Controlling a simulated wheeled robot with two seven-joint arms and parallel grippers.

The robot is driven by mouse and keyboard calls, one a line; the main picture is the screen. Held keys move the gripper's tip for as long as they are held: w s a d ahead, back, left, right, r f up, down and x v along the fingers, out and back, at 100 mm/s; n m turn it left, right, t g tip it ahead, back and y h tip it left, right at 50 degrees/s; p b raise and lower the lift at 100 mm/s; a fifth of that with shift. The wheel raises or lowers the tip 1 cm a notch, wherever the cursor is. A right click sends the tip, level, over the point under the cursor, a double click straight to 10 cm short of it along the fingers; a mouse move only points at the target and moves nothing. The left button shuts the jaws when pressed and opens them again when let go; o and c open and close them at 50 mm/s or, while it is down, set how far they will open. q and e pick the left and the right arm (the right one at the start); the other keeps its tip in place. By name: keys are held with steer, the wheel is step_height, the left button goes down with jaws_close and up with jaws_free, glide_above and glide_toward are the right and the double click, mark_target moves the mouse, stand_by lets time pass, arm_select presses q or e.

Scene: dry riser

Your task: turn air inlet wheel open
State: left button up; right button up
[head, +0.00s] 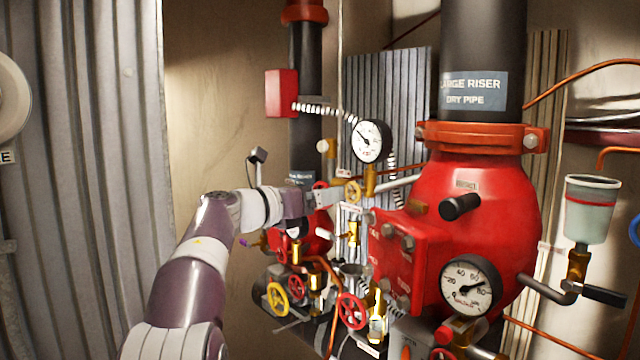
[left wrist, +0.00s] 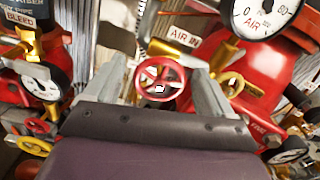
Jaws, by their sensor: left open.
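A red spoked handwheel (left wrist: 160,78) sits between my left gripper's two fingers in the left wrist view, below and left of an "AIR IN" label (left wrist: 183,37). My left gripper (left wrist: 158,70) is open, with one grey finger on each side of the wheel; I cannot tell whether either finger touches it. In the head view, my left gripper (head: 333,195) reaches the pipework from the left, and the red wheel (head: 320,186) is mostly hidden behind it. My right gripper is not in view.
A white air gauge (head: 367,141) is above right of the gripper. The large red valve body (head: 480,200) stands to the right. Several red and yellow handwheels, such as this yellow one (head: 277,298), crowd below. Open space lies left, before the corrugated wall (head: 100,150).

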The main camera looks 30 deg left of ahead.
arm_select(q)
steer(key=shift+w+f, duration=0.1)
steer(key=shift+w, duration=0.05)
steer(key=c, duration=1.1)
steer(key=shift+o, duration=0.2)
